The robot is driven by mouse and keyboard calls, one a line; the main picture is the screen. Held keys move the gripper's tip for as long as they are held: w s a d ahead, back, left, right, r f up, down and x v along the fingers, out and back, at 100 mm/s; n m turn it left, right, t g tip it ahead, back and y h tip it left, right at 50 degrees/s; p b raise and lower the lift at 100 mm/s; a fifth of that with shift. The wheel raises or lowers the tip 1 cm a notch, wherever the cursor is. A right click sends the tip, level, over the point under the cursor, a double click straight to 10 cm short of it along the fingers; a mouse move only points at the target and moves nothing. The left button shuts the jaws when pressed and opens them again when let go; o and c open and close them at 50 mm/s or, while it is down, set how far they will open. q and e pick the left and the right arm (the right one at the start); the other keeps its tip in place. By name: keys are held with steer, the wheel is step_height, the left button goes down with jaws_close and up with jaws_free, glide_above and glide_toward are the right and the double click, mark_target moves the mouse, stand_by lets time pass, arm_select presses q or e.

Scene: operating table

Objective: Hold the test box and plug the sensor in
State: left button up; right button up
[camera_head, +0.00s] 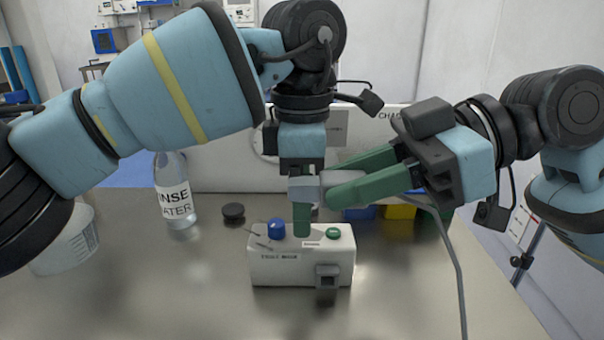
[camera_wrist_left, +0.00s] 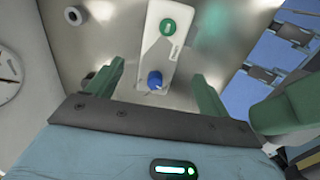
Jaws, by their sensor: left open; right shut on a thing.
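My right gripper (camera_head: 328,188) comes in from the right, shut on the grey sensor plug (camera_head: 306,189) above the box. Its fingers partly hide the plug.
A rinse water bottle (camera_head: 175,195) and a white tub (camera_head: 68,240) stand at the left. A small black cap (camera_head: 233,211) lies behind the box. Blue and yellow bins (camera_head: 398,212) are behind at the right. A grey cable (camera_head: 455,250) hangs at the right. The front table is clear.

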mark_target(302, 246)
arm_select(q)
step_height(302, 246, down, 9)
stand_by(0.4)
steer(key=shift+c, duration=0.3)
